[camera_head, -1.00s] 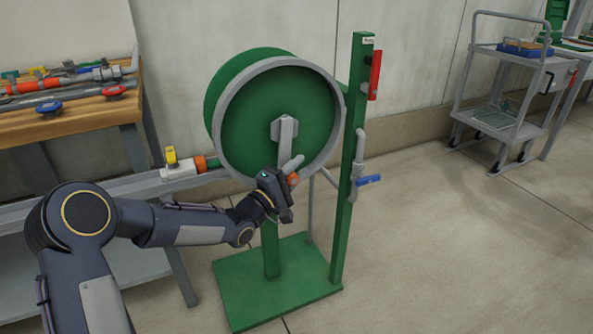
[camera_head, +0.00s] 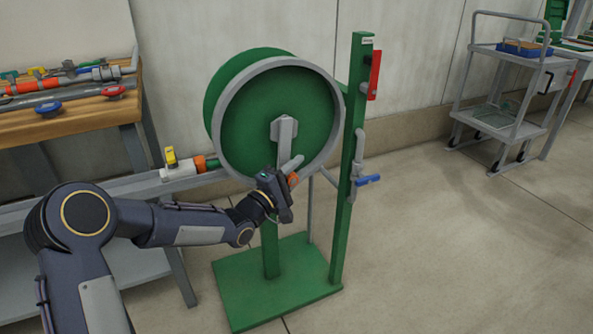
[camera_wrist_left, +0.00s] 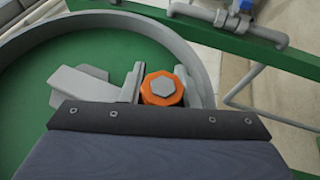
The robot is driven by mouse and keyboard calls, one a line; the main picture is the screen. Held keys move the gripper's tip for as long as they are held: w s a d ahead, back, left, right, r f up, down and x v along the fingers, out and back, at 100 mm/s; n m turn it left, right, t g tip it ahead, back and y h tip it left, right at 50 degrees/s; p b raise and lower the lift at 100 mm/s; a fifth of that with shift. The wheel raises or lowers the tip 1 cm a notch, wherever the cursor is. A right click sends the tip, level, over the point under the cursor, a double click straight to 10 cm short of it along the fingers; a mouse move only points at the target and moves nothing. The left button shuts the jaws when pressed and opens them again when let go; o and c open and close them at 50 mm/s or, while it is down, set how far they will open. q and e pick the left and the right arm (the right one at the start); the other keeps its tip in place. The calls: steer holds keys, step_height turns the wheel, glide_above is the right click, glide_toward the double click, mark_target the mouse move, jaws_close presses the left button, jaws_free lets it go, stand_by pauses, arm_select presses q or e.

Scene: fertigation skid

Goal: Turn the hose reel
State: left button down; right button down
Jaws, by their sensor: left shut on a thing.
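The hose reel (camera_head: 252,125) is a green drum with a grey rim on a green stand. A grey crank arm (camera_head: 285,132) runs from its hub down toward the lower right of the drum, and an orange handle knob (camera_head: 293,180) sits at its end. My left gripper (camera_head: 285,184) is at this handle and shut on it. In the left wrist view, the orange knob with a grey hexagonal cap (camera_wrist_left: 162,88) lies between the fingers, just beyond the dark gripper body. The gripper hides part of the handle. My right gripper is not in view.
A green post (camera_head: 352,160) with a blue-handled valve (camera_head: 369,180) stands close right of the reel. A pipe with a yellow-handled valve (camera_head: 171,157) is at left. A workbench (camera_head: 75,122) with fittings is at far left, a grey trolley (camera_head: 505,125) at far right. Floor between is clear.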

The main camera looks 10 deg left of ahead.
arm_select(q)
steer(key=shift+r, duration=0.7)
steer(key=c, duration=1.1)
jaws_free()
steer(key=shift+c, duration=0.2)
steer(key=shift+f, duration=0.1)
steer(key=shift+f, duration=0.15)
steer(key=p+v, duration=0.1)
steer(key=v, duration=0.6)
steer(key=shift+s+a+f+p, duration=0.2)
steer(key=shift+s+p, duration=0.15)
